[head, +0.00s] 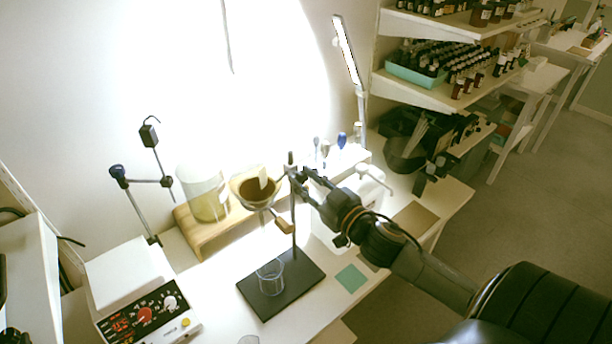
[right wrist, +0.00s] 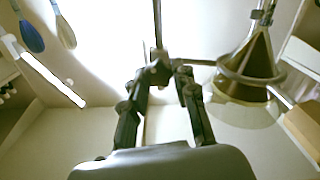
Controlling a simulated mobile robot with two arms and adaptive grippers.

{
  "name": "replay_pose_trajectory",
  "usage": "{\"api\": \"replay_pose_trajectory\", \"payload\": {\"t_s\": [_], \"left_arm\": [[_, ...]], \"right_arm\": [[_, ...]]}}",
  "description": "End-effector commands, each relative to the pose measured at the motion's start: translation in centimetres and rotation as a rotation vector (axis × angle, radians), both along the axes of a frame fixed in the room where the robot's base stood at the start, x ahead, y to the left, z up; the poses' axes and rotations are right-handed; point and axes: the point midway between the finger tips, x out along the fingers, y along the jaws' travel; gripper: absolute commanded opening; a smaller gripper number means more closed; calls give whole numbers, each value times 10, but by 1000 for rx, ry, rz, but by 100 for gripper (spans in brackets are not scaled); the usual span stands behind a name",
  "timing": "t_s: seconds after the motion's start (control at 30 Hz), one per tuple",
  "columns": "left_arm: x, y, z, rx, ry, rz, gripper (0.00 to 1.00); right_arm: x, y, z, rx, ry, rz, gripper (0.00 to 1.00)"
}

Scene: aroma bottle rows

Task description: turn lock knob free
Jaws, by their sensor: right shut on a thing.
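A retort stand with a black base plate (head: 303,290) and an upright rod (head: 294,222) stands on the bench. A ring (right wrist: 225,66) on the rod carries a funnel with brown contents (head: 258,190). The small lock knob (right wrist: 158,71) is at the clamp on the rod and is partly hidden between my fingers. My right gripper (head: 299,178) reaches the rod from the right and is shut on the knob. In the right wrist view the fingertips (right wrist: 162,72) close around it from both sides.
A glass beaker (head: 271,277) stands on the base plate below the funnel. A wooden stand with a glass jar (head: 205,195) is to the left. A hotplate (head: 145,310) is at front left. A green square (head: 351,278) lies right of the stand. Shelves of bottles are behind.

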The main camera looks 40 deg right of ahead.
Motion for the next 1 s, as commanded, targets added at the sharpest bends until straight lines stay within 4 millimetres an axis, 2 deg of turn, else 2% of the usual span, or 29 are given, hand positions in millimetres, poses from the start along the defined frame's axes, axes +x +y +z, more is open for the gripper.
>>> {"api": "replay_pose_trajectory", "payload": {"t_s": [0.3, 1.0], "left_arm": [[0, 0, 12, 0, 0, 1, 40], [0, 0, 26, 0, -1, 0, 40]], "right_arm": [[0, 1, 2, -300, -25, -1, 0], [0, 3, -1, -964, -77, -1, 0]]}}
